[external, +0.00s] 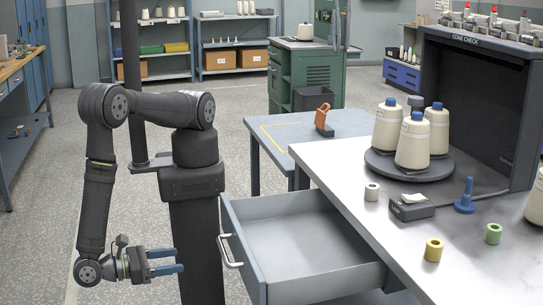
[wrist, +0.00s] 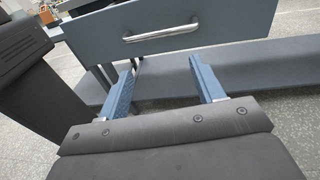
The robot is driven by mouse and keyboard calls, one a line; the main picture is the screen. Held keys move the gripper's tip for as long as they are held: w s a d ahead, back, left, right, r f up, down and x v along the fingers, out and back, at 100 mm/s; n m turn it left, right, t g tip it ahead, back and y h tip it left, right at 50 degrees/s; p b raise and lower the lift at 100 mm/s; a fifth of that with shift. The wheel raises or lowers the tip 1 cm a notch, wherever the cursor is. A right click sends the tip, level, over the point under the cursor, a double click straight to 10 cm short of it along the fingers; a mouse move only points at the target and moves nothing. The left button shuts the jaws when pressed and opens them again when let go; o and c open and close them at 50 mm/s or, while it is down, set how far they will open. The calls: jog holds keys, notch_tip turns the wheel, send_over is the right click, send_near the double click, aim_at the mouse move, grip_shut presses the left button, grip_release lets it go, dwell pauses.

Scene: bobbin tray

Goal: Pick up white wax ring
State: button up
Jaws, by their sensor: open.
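A small white wax ring (external: 372,192) stands near the left edge of the grey worktable in the external view. My gripper (external: 182,261) is low on the left, outside the open drawer and well apart from the ring. In the wrist view my gripper (wrist: 172,75) has its two blue fingers spread with nothing between them. The wrist view faces the drawer front, and the ring is not visible there.
The open drawer (external: 254,277) is empty; its handle (wrist: 161,32) lies just beyond my fingers. On the worktable (external: 400,265) are a yellow ring (external: 433,250), a green ring (external: 493,234), a grey device (external: 411,208), a blue spindle (external: 466,196) and a turntable (external: 380,166) with cones.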

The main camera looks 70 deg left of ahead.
jog(key=w+d+r+n+g+y, duration=0.55)
jog(key=w+d+r, duration=0.25)
jog(key=w, duration=0.4)
notch_tip(320, 180, up, 22)
jog(key=n+g+h, duration=0.7)
jog(key=n+g, duration=0.5)
send_over(372, 187)
jog(key=d, duration=0.1)
notch_tip(372, 187, down, 12)
jog(key=shift+s+f, duration=0.1)
jog(key=shift+f, duration=0.1)
jog(key=shift+s+a+f, duration=0.1)
jog(key=shift+f, duration=2.5)
jog(key=c, duration=1)
jog(key=shift+c, duration=0.2)
jog(key=shift+r, duration=0.1)
